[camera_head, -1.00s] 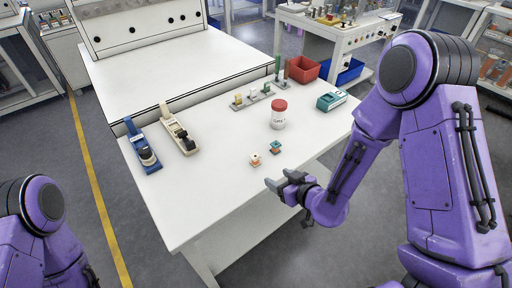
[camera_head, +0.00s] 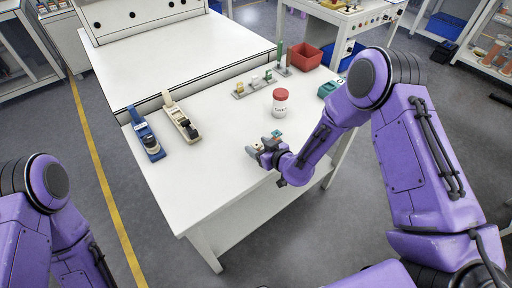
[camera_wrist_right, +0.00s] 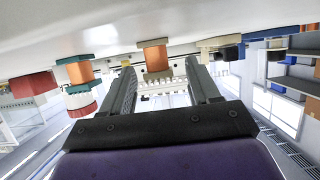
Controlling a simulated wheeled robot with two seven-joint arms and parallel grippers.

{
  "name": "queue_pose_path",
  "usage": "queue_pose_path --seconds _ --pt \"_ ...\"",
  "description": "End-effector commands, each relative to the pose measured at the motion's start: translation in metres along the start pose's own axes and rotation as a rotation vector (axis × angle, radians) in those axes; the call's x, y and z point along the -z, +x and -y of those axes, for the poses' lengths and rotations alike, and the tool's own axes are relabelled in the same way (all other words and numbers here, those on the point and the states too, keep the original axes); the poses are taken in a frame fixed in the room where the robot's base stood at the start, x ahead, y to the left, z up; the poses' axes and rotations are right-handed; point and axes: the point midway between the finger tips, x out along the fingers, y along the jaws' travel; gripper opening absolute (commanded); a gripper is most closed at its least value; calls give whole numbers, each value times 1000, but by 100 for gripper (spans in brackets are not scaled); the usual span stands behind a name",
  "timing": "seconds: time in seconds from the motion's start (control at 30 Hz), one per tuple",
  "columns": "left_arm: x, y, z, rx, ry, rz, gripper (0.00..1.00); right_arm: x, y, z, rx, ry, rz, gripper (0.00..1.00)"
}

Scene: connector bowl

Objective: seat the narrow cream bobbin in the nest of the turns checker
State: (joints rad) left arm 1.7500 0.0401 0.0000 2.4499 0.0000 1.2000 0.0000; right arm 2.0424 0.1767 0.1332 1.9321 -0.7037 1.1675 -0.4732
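The cream bobbin, with a copper-coloured winding (camera_wrist_right: 156,57), stands on the white table between the fingertips in the right wrist view, with a gap on each side. In the head view my right gripper (camera_head: 263,153) mostly hides it. My right gripper (camera_wrist_right: 160,68) is open around or just in front of it; the exact depth is unclear. A teal-flanged bobbin (camera_head: 277,134) stands close by, and it also shows in the right wrist view (camera_wrist_right: 80,72). A cream device (camera_head: 180,118) and a blue device (camera_head: 146,136) lie at the table's left; I cannot tell which is the turns checker. My left gripper is out of view.
A red-lidded jar (camera_head: 280,104) stands behind the bobbins. A grey rack with several posts (camera_head: 254,89) is further back. A red bin (camera_head: 305,56) and a teal device (camera_head: 328,89) are at the back right. The table's front left is clear.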

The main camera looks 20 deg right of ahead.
Motion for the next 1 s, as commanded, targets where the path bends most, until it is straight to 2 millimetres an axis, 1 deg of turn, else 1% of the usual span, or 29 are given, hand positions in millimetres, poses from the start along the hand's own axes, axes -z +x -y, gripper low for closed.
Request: queue_pose_path --seconds 0.03,0.07,0.1,0.17,0.47,0.57,0.67,0.7,0.73,0.9,1.0 --pt "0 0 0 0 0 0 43 0 0 0 0 0 0 45" --pt "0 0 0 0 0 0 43 0 0 0 0 0 0 36" --pt "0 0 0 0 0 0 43 0 0 0 0 0 0 23" --pt "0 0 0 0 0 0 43 0 0 0 0 0 0 3" --pt "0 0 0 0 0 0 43 1 -1 0 0 0 0 2" --pt "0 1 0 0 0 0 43 6 -2 0 0 0 -1 2" --pt "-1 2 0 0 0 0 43 20 -8 0 0 -1 -4 2" --pt "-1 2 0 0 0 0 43 28 -11 0 0 -2 -5 2" --pt "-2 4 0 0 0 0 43 33 -17 0 0 -1 -3 2" --pt "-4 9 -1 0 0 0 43 55 -62 8 0 -1 -4 2" --pt "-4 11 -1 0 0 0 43 67 -84 12 0 -1 -3 2"
